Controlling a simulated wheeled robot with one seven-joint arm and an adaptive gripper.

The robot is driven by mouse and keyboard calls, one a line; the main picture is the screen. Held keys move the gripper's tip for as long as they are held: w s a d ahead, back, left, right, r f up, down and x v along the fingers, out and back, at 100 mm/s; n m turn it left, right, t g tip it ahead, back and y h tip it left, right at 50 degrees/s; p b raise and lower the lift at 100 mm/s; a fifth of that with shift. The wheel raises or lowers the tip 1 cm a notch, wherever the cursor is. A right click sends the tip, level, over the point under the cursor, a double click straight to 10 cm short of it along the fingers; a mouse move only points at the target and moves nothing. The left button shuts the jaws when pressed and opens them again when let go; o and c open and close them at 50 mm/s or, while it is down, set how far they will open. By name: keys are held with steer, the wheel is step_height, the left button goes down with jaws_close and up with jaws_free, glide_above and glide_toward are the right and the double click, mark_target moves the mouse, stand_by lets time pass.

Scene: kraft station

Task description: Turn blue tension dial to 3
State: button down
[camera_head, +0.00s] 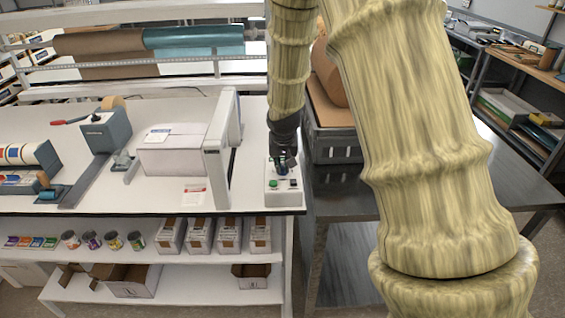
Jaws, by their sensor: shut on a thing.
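A small white control box (284,197) stands at the right front corner of the white bench. The blue tension dial (282,171) shows only as a small bluish bit on its top, mostly covered by my gripper. A green button (273,184) shows on the box's left, with a dark part on its right. My gripper (283,163) points down from above onto the dial and is shut on it. The dial's numbers and pointer are too small and hidden to read.
A white upright frame (217,160) stands just left of the box, with a white carton (172,150) beyond it.

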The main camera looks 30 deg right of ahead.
steer(key=shift+s+f, duration=0.2)
steer(key=shift+f, duration=0.15)
steer(key=c, duration=1.5)
jaws_free()
steer(key=shift+w, duration=0.15)
steer(key=shift+w+r, duration=0.1)
steer(key=shift+r, duration=0.1)
steer(key=shift+r, duration=0.5)
steer(key=v, duration=1.1)
steer(key=shift+f, duration=0.1)
